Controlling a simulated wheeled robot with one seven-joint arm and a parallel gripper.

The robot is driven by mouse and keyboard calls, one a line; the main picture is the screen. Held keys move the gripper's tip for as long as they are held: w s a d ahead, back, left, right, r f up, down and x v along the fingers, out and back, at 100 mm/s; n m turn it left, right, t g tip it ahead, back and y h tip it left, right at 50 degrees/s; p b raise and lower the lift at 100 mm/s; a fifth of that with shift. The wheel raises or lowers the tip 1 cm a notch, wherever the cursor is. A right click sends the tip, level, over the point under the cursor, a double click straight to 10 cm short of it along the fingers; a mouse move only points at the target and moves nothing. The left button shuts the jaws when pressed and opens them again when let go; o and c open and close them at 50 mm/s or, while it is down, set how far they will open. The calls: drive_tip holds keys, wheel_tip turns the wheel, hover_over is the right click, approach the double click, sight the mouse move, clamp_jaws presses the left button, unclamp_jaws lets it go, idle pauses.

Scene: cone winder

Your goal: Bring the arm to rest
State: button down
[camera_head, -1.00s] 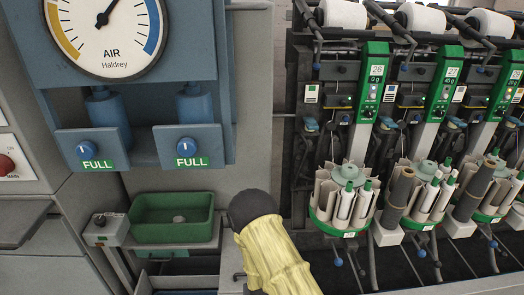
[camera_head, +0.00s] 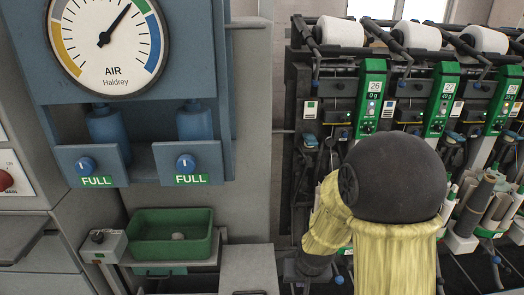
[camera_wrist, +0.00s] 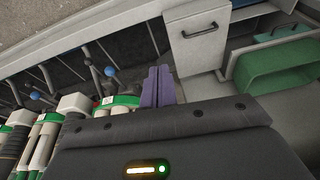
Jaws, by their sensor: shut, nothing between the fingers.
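My gripper (camera_wrist: 158,86) shows in the wrist view as two purple fingers pressed together, shut and empty. Beyond its fingertips are the base of the winder and a pale drawer unit (camera_wrist: 199,42) with a dark handle. In the head view my arm, with a yellow sleeve and a dark round joint, stands at the lower right in front of the winder. My gripper is not visible in the head view.
A green tray (camera_head: 150,248) holds a small pale item. An air gauge (camera_head: 104,40) hangs upper left.

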drive_tip(key=s+d+r+p, duration=0.1)
drive_tip(key=s+d+r, duration=0.4)
drive_tip(key=s+r, duration=0.4)
wheel_tip(320, 180, up, 14)
drive_tip(key=p, duration=1.4)
drive_tip(key=shift+g, duration=0.4)
drive_tip(key=shift+a+f, duration=0.1)
